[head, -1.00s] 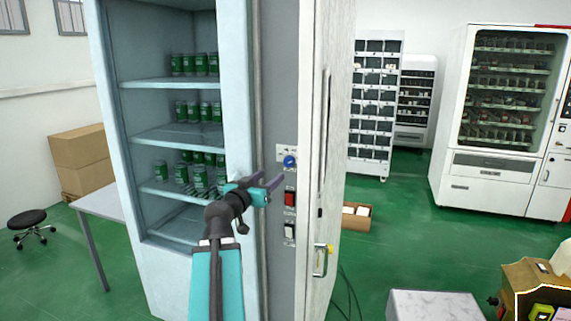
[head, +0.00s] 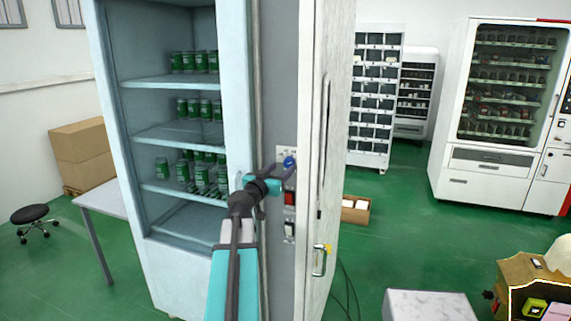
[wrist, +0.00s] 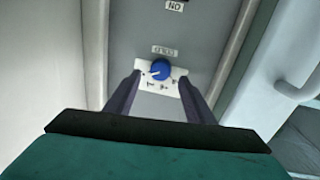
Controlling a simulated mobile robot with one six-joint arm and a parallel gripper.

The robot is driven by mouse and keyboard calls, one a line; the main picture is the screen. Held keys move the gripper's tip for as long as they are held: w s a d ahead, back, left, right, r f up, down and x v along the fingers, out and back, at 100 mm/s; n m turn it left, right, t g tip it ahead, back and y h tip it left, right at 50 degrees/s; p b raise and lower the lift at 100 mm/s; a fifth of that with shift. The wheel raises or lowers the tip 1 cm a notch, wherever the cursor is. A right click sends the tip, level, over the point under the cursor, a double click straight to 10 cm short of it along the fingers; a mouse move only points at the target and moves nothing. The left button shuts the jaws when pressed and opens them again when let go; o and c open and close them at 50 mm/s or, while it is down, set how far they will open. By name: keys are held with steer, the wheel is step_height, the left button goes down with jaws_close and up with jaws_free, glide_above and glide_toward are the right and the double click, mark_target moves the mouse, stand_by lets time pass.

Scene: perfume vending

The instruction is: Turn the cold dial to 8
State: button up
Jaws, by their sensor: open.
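The cold dial is a round blue knob (head: 289,162) on a small white marked plate, set in the grey panel beside the open cabinet. In the wrist view the blue knob (wrist: 160,70) sits on its white plate (wrist: 146,79) below an upside-down label. The numbers are too small to read. My gripper (head: 283,170) is at the dial in the head view. In the wrist view my gripper (wrist: 160,80) is open, with one dark finger on each side of the knob. Neither finger visibly presses on it.
A red switch (head: 290,197) and another switch (head: 289,230) sit below the dial on the panel. The cabinet's shelves (head: 180,134) hold green cans to the left. The white door with a handle (head: 320,260) stands to the right.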

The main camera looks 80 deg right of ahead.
mark_target(288, 164)
steer(key=shift+p+x, duration=0.65)
steer(key=shift+x, duration=1.35)
steer(key=c, duration=1.1)
steer(key=shift+o, duration=0.2)
steer(key=shift+s+d, duration=0.1)
steer(key=shift+o, duration=0.2)
steer(key=shift+f, duration=0.1)
